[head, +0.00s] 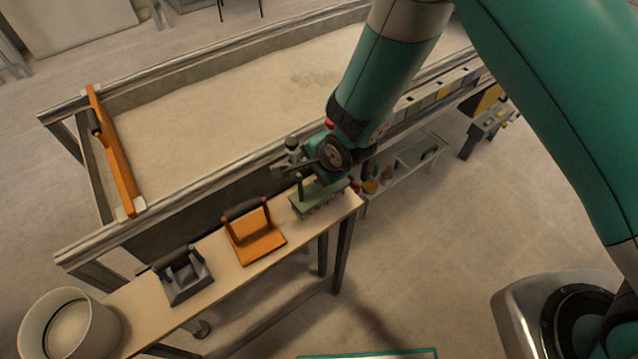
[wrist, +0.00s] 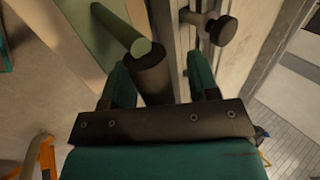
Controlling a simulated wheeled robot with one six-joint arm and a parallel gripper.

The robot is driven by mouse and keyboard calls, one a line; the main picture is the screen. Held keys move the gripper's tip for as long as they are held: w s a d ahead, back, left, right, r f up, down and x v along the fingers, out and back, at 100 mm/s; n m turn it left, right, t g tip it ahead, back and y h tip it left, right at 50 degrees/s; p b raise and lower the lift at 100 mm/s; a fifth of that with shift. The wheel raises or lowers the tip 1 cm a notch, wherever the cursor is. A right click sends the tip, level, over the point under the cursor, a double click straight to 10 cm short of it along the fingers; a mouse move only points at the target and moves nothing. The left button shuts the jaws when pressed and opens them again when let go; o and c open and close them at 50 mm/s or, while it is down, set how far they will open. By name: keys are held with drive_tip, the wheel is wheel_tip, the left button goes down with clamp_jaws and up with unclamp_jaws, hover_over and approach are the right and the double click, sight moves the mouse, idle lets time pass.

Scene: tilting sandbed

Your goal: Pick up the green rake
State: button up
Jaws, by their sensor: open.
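The green rake (head: 318,199) lies at the right end of a narrow wooden bench, with its upright handle near my gripper. My gripper (head: 303,168) is at the rake, and the arm hides part of that area in the head view. In the wrist view, the rake's dark handle with a green end (wrist: 150,78) shows between the two teal fingers of my gripper (wrist: 160,70). The fingers are apart, with a visible gap on the right side of the handle. The left finger is close to the handle; I cannot tell whether it touches.
An orange tool (head: 256,242) and a grey tool (head: 186,278) stand on the bench (head: 140,300), left of the rake. A white bucket (head: 62,325) is at its left end. The sandbed (head: 220,110) lies behind. A dark knob (wrist: 222,29) is right of the handle.

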drive_tip(key=shift+c, duration=0.3)
clamp_jaws()
drive_tip(key=shift+r, duration=0.2)
